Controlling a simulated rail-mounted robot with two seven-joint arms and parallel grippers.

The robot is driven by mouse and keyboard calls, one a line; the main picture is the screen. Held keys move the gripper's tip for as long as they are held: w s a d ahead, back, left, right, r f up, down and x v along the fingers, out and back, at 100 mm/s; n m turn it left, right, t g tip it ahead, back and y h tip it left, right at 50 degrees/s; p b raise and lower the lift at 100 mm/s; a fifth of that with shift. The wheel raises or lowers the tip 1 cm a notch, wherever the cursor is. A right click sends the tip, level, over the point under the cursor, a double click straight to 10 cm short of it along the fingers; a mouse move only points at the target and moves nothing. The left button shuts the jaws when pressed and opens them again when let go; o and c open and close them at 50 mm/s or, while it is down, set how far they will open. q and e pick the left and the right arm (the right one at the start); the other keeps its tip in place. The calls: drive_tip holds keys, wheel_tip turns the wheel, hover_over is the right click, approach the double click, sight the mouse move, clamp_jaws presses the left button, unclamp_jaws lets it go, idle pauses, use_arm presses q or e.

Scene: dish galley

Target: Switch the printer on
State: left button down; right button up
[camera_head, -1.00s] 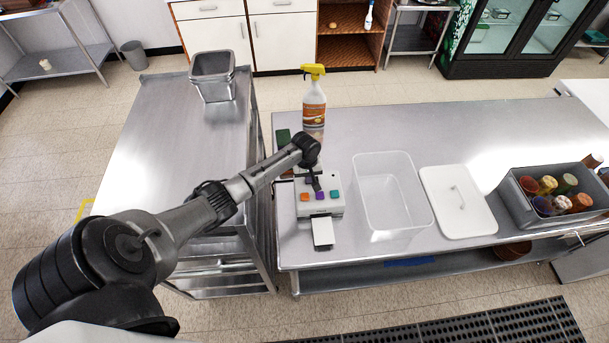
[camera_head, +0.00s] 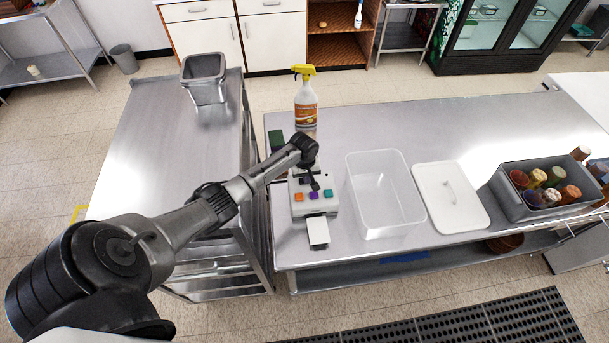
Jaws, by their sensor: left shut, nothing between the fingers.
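The printer (camera_head: 321,205) is a small light grey box near the left end of the right-hand steel table. Its front panel has an orange, a purple and a teal button, and a white slip (camera_head: 317,232) sticks out at its front. My left gripper (camera_head: 315,185) is shut and empty, pointing down over the printer just above the purple button. I cannot tell whether the fingertips touch the button. The arm covers part of the printer's top left. My right gripper is out of view.
A grey crate (camera_head: 511,205) of jars is farther right. A steel pot (camera_head: 204,90) stands on the left table.

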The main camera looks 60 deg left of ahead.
sight(302, 179)
use_arm(q)
drive_tip(key=r+p, duration=0.3)
drive_tip(key=a+r+p, duration=0.1)
drive_tip(key=p, duration=0.1)
drive_tip(key=shift+s+r, duration=0.4)
wheel_tip(302, 179, up, 9)
drive_tip(key=b, duration=0.2)
drive_tip(key=shift+s+a, duration=0.15)
drive_tip(key=shift+s, duration=0.15)
